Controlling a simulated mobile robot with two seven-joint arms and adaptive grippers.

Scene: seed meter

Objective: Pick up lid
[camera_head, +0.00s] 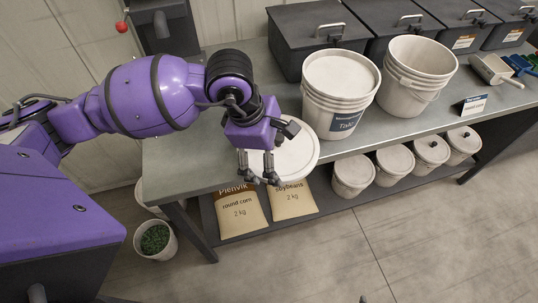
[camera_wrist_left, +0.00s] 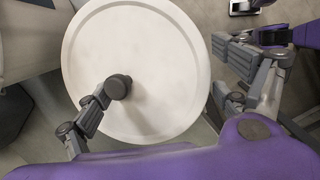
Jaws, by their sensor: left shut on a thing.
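The lid (camera_head: 299,157) is a round off-white disc with a raised rim. In the head view it is held at the front edge of the bench, partly covered by my gripper. My left gripper (camera_head: 259,178) is shut on it. In the left wrist view the lid (camera_wrist_left: 150,45) fills the upper middle, and a dark round knob (camera_wrist_left: 118,87) shows at the end of one finger. Whether that knob is part of the lid is hard to tell. My right gripper is not clearly in view.
On the bench (camera_head: 185,157) stand a white bucket with a Talc label (camera_head: 338,112), an open empty bucket (camera_head: 408,92) and dark bins (camera_head: 300,37) behind. Below are seed bags (camera_head: 240,212) and small lidded buckets (camera_head: 352,178). A green-filled pail (camera_head: 156,240) stands on the floor.

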